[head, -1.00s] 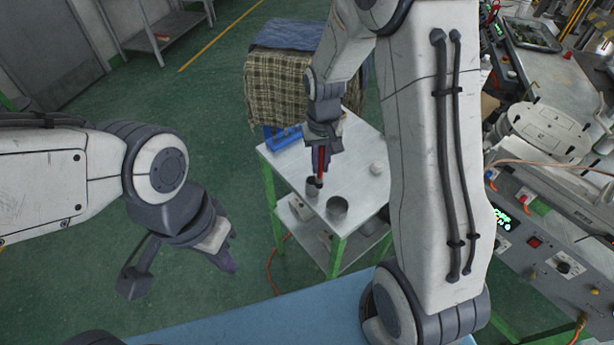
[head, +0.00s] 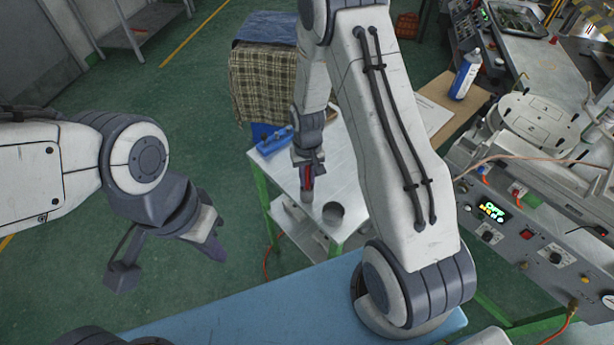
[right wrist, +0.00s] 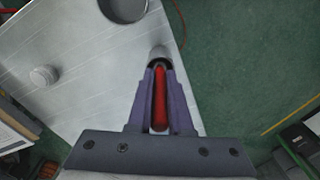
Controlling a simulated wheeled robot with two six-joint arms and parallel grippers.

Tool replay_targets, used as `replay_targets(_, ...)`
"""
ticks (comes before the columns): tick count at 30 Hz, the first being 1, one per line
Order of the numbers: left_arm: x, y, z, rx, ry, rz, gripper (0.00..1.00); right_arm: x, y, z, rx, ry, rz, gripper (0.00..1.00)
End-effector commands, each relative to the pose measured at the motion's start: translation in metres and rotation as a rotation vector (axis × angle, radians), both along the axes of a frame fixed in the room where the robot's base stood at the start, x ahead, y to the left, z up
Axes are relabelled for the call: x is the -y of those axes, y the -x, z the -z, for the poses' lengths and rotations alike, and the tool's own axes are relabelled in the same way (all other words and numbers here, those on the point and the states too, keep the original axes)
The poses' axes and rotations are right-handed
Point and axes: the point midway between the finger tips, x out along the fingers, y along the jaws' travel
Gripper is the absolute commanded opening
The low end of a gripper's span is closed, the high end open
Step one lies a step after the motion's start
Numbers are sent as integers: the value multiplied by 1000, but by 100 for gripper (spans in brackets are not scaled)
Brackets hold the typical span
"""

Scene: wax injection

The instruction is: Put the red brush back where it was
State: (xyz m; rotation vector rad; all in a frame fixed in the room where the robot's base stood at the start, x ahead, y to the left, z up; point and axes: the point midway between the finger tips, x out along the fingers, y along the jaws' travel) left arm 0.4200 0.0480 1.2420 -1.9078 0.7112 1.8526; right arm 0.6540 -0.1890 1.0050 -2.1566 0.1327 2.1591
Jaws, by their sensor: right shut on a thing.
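The red brush (head: 308,177) is upright between the fingers of my right gripper (head: 307,172). It also shows in the right wrist view (right wrist: 160,100), held lengthwise between the fingers. The small grey cup (head: 307,197) is directly below the brush on the white table (head: 285,177). The brush's lower end meets the cup's dark mouth in the right wrist view and seems to be inside it; how deep is hidden. A wider grey cup (head: 333,213) stands to the right. My left gripper (head: 215,243) hangs over the floor, far from the brush; its finger gap is unclear.
A blue box (head: 267,138) sits at the table's back left corner. A round pale lidded thing (right wrist: 43,76) shows in the right wrist view. A cloth-covered stack (head: 265,80) stands behind. A control panel (head: 530,240) and a blue bottle (head: 466,74) are at right.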

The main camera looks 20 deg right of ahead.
Motion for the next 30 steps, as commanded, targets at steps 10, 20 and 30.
replay_targets(10, 0, 0, -2, 0, 0, 1, 0, -1, -1, 7, 1, 0, -2, 0)
replay_targets(20, 0, 0, 0, 0, 0, 0, 0, -1, 0, 10, 1, 0, -1, 48)
replay_targets(30, 0, 0, 1, 0, 0, 0, 0, -1, -1, 3, 3, 0, -1, 48)
